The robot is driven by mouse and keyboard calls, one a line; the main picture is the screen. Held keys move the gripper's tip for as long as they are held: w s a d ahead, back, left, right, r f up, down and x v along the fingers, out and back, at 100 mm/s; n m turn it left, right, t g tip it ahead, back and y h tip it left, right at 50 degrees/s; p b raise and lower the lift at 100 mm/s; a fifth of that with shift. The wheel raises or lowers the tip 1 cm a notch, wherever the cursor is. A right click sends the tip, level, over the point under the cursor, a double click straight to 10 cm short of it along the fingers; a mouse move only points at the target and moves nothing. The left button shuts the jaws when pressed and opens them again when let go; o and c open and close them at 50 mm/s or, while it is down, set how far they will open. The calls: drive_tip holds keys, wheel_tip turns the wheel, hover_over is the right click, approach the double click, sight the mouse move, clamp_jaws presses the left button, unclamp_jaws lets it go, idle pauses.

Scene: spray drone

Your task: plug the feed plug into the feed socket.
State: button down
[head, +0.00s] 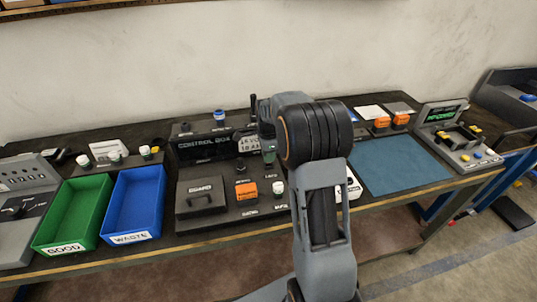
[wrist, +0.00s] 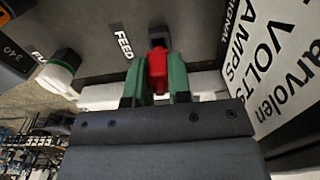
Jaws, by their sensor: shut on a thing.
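In the wrist view my gripper (wrist: 157,85) has its green fingers shut on the red feed plug (wrist: 158,68). The feed socket (wrist: 157,42) is a dark square fitting on the grey panel, just beyond the plug's far end, beside the printed word FEED. The plug lines up with the socket and its tip meets or overlaps the socket's near edge; I cannot tell whether any of it is inside. In the head view my gripper (head: 268,152) is over the control box area, and my arm hides part of it. The plug and socket cannot be made out there.
A white-capped knob (wrist: 60,70) sits left of the socket, and a white label panel (wrist: 270,65) stands on the right. In the head view, a green bin (head: 72,240) and a blue bin (head: 133,228) stand left. A bare blue mat (head: 400,165) lies right.

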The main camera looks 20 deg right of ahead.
drive_tip(key=shift+f+b, duration=0.75)
drive_tip(key=shift+f, duration=0.45)
drive_tip(key=c, duration=1)
unclamp_jaws()
drive_tip(key=shift+o, duration=0.2)
drive_tip(key=shift+r, duration=0.15)
wheel_tip(320, 180, up, 14)
drive_tip(key=shift+f, duration=0.2)
